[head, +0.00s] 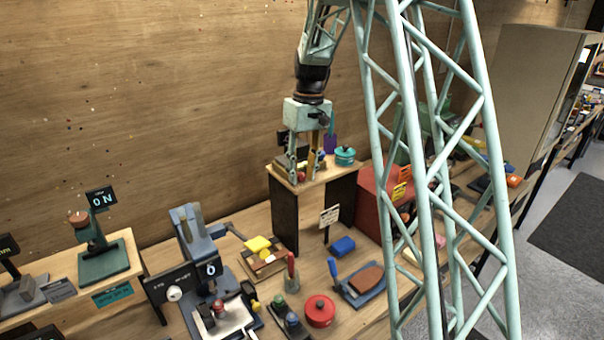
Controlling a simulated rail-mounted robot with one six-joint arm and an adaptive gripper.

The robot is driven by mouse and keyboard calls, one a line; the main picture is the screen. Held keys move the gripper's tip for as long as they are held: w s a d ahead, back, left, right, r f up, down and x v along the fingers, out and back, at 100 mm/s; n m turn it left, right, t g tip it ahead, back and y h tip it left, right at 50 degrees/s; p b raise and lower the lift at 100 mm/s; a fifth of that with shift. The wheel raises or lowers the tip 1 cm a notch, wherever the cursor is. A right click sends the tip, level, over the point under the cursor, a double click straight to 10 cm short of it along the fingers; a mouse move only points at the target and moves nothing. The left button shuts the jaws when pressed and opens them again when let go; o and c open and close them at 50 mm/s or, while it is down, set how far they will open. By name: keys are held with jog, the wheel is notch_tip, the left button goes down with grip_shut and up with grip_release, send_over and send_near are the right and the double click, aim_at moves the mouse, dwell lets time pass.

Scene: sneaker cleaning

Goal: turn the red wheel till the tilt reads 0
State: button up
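My gripper (303,175) points down over the small raised wooden shelf in the middle of the view. Its two fingers are apart, one on each side of a small red round part (301,177), which may be the red wheel. The fingers partly hide this part, and I cannot tell whether they touch it. A dark device with a small black display (282,138) stands behind the fingers. The display is partly covered, and I cannot read any tilt value on it.
On the same shelf (345,172), a teal lidded pot (345,155) and a purple tool (330,142) stand right of the gripper. A red cabinet (371,200) stands to the right.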

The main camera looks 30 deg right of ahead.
jog(key=shift+c, duration=0.6)
jog(key=c, duration=0.7)
jog(key=shift+c, duration=0.2)
jog(key=shift+y+p, duration=0.4)
jog(key=shift+y, duration=0.2)
jog(key=o, duration=0.9)
jog(key=shift+d, duration=0.1)
jog(key=shift+c, duration=0.2)
jog(key=shift+r, duration=0.1)
notch_tip(320, 180, up, 12)
jog(key=d, duration=0.2)
jog(key=shift+f, duration=0.2)
